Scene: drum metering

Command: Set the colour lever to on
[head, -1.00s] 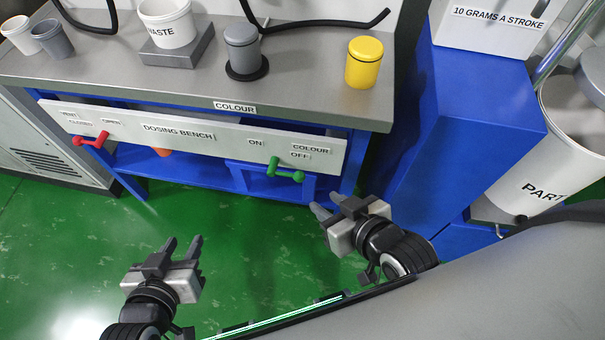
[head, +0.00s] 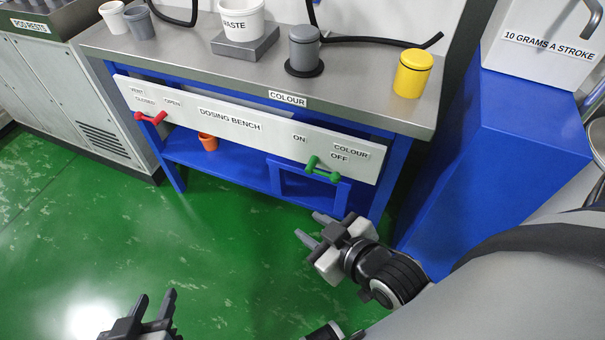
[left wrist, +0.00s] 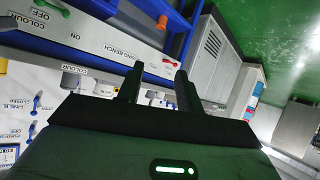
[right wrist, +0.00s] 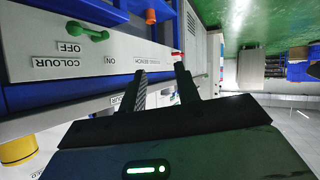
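The green colour lever (head: 322,170) is on the white front panel (head: 222,122) of the dosing bench, between the ON label (head: 299,138) and the OFF label (head: 339,155), its handle reaching right under OFF. It also shows in the right wrist view (right wrist: 88,32) and the left wrist view (left wrist: 52,6). My right gripper (head: 308,228) is open and empty, below and in front of the lever, apart from it. My left gripper (head: 155,300) is open and empty over the floor at the lower left, far from the lever.
A red lever (head: 150,118) is at the panel's left end. A yellow pot (head: 412,73), a grey pot (head: 304,48) and a waste tub (head: 240,18) stand on the bench top (head: 360,85). A blue cabinet (head: 480,150) stands right of the bench. The green floor in front is clear.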

